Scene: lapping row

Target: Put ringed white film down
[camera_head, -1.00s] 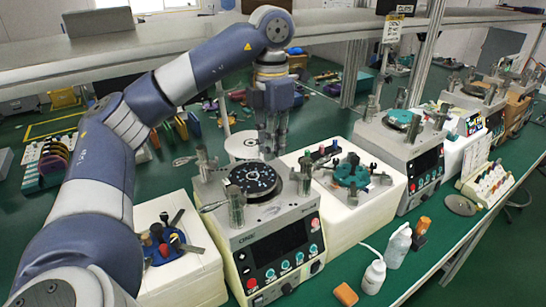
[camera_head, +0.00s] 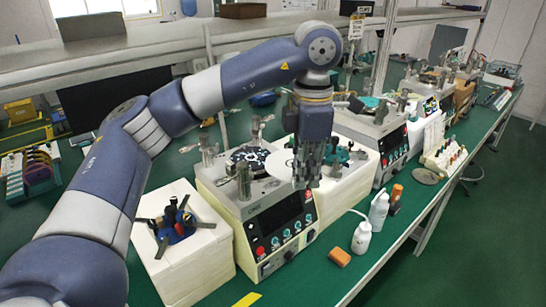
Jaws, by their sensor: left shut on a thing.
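The white film (camera_head: 277,164) is a thin pale disc with marks near its middle. My left gripper (camera_head: 304,184) points down and is shut on the film's right side. The film is held at the right edge of the nearest lapping machine (camera_head: 262,205), beside its dark dotted plate (camera_head: 247,156). The gripper hides part of the film and of the machine's right side. I cannot tell how high the film is above the machine. My right gripper is not in view.
A white block with a dark and blue fixture (camera_head: 178,222) stands front left. More lapping machines (camera_head: 378,140) stand behind to the right. A metal shelf runs overhead.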

